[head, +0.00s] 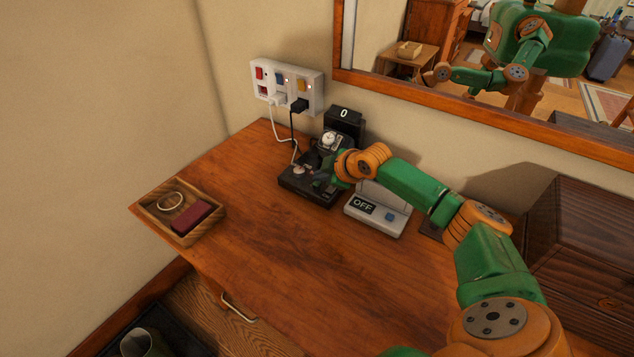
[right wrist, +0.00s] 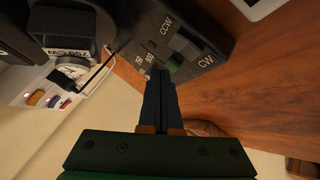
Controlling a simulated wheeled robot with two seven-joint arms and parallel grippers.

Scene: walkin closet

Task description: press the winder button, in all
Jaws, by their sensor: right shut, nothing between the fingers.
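The black watch winder (head: 292,185) stands on the wooden desk, with a watch (head: 328,139) in its holder and a black display (head: 344,115) reading 0 behind. In the right wrist view its dark panel (right wrist: 152,28) carries the labels CCW and CW around a switch slot with a green part (right wrist: 174,62). My right gripper (head: 325,182) is over the winder's front right part. Its fingers (right wrist: 160,74) are shut and empty, with the tips at the panel close to the green part; I cannot tell whether they touch it. My left gripper is out of view.
A power strip (head: 287,87) with plugged cables is on the wall. A wooden tray (head: 180,211) lies left, a dark cabinet (head: 585,240) right. The desk's front middle is clear.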

